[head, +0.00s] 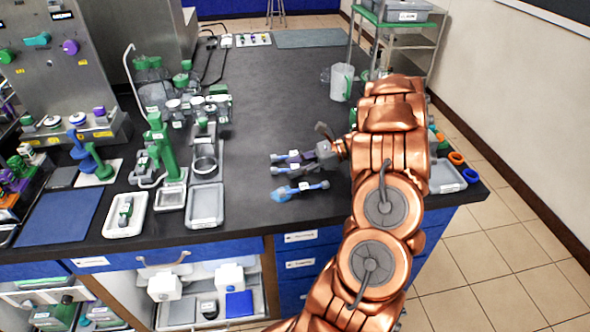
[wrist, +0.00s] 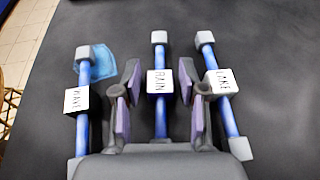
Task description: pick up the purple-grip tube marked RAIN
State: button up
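The tube marked RAIN (wrist: 160,120) is the middle of three tubes in the wrist view. It has a blue shaft, grey ends and a white label; I see no clear purple grip on it. My gripper (wrist: 160,100) is open, one finger on each side of the RAIN label, with gaps between. Its finger pads look purplish. Left of it lies another tube (wrist: 83,128), its label perhaps WAKE; right of it lies one marked LAKE (wrist: 229,120). In the head view my gripper (head: 325,152) is at the tubes' right, partly hidden by my arm; labels there are unreadable.
A crumpled clear blue piece (wrist: 103,64) lies by the left tube. The dark bench top (head: 262,110) is mostly clear behind the tubes. A grey tray (head: 205,207) stands left of them, and a clear jug (head: 341,82) stands behind.

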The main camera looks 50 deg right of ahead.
grip_shut()
